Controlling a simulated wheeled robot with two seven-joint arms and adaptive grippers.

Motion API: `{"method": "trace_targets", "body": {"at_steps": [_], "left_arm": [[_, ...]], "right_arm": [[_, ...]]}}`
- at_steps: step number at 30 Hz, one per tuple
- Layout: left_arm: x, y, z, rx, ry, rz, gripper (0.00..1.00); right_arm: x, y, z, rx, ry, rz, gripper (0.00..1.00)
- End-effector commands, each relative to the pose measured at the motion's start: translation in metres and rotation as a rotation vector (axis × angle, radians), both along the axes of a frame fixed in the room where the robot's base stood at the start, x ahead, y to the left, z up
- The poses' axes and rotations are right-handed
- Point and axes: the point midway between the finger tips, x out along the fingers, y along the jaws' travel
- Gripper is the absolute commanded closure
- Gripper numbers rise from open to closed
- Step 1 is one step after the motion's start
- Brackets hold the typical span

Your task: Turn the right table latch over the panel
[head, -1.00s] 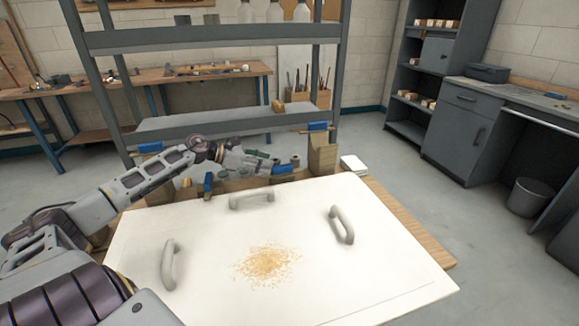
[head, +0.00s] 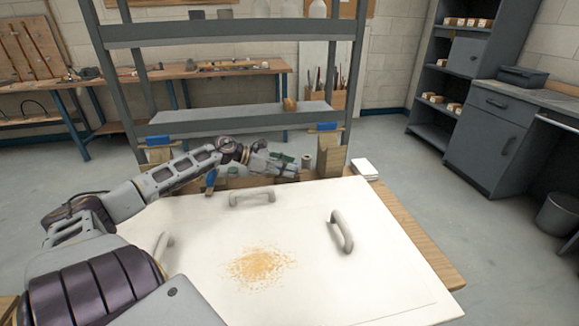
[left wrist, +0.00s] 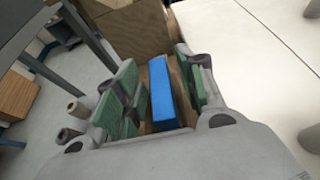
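The white panel (head: 190,225) lies flat on the wooden table, with grey handles and a patch of sawdust on it. My left gripper (head: 288,165) is at the panel's far edge, right of the middle handle. In the left wrist view, the blue right table latch (left wrist: 161,95) lies between my left gripper's green-padded fingers (left wrist: 165,85). The fingers are apart, one on each side of it, with narrow gaps showing. In the head view the gripper hides this latch. Another blue latch (head: 211,180) stands at the far edge to the left. My right gripper is out of view.
A wooden post (head: 332,160) stands just right of my left gripper, with a grey metal rack (head: 225,125) behind. A white stack (head: 365,168) lies at the table's far right corner. The space above the panel's right half is clear.

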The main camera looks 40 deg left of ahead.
Motion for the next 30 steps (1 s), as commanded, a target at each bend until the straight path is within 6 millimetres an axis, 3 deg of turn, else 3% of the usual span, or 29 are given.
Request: {"method": "trace_targets", "body": {"at_steps": [5, 14, 30], "left_arm": [[0.0, 0.0, 0.0001, 0.0, 0.0, 0.0, 0.61], [0.0, 0.0, 0.0001, 0.0, 0.0, 0.0, 0.99], [0.0021, 0.0005, -0.0001, 0.0, 0.0, 0.004, 1.0]], "right_arm": [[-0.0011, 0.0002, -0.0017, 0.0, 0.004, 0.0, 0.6], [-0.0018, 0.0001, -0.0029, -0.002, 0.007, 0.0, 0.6], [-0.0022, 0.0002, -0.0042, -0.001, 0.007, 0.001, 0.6]]}}
